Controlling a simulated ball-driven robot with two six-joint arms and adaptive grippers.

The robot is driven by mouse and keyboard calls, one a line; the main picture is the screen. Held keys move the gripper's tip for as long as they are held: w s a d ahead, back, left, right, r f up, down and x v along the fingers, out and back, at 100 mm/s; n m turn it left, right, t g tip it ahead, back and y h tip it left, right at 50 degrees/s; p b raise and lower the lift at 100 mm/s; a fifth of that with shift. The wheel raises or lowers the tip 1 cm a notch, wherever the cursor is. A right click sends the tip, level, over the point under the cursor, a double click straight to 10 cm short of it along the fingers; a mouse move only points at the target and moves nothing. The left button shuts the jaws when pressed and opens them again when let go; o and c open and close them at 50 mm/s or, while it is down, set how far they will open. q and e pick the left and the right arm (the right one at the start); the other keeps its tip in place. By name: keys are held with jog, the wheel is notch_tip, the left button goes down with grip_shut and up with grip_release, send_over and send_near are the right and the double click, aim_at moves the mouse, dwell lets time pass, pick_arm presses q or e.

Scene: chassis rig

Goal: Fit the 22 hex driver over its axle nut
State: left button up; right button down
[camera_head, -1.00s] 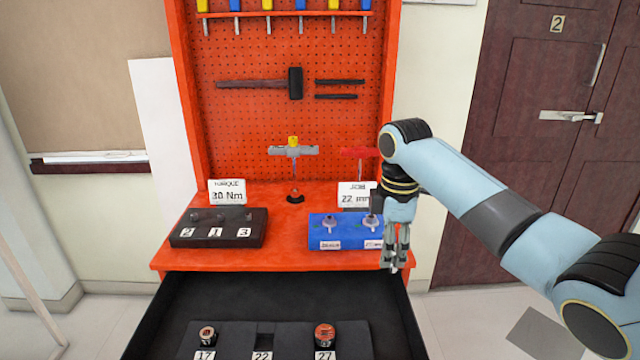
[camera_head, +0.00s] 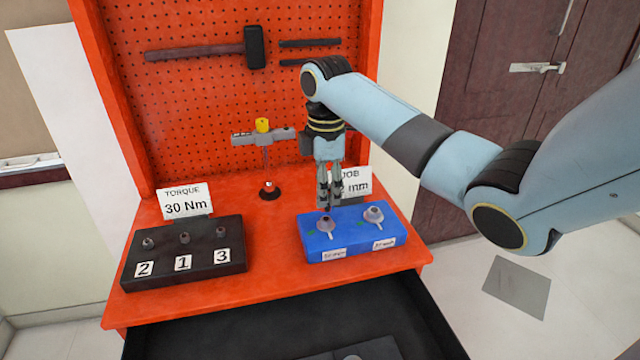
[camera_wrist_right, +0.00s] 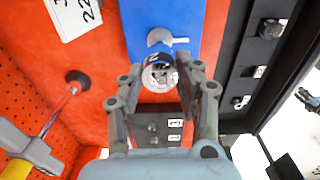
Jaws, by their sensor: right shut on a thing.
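My right gripper (camera_head: 329,203) points down over the left post of the blue block (camera_head: 352,243). It is shut on the 22 hex driver (camera_wrist_right: 160,72), a small round socket with a dark and blue band, seen between the fingertips in the right wrist view. In the head view the fingers mostly hide the driver. The left axle nut (camera_head: 326,226) is a grey stub with a pale flange, just below the fingertips. I cannot tell whether the driver touches it. The right axle nut (camera_head: 373,214) stands uncovered and also shows in the right wrist view (camera_wrist_right: 159,38). My left gripper is not in view.
A black block (camera_head: 185,258) with several numbered posts stands left on the orange bench (camera_head: 270,285). A torque card (camera_head: 187,201) and a partly hidden job card (camera_head: 358,182) stand behind. A grey T-handled tool (camera_head: 263,136) stands upright at the back. The drawer (camera_head: 290,325) is open in front.

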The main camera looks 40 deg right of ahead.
aim_at(325, 219)
jog(key=shift+p, duration=0.55)
jog(key=shift+f+b, duration=0.3)
jog(key=shift+f, duration=0.4)
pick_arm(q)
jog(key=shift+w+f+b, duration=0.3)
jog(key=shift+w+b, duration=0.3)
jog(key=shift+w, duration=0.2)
pick_arm(e)
jog(key=shift+f, duration=1.6)
jog(key=shift+f, duration=0.15)
jog(key=c, duration=0.9)
grip_release()
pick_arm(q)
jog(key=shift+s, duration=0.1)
pick_arm(e)
jog(key=shift+o, duration=0.2)
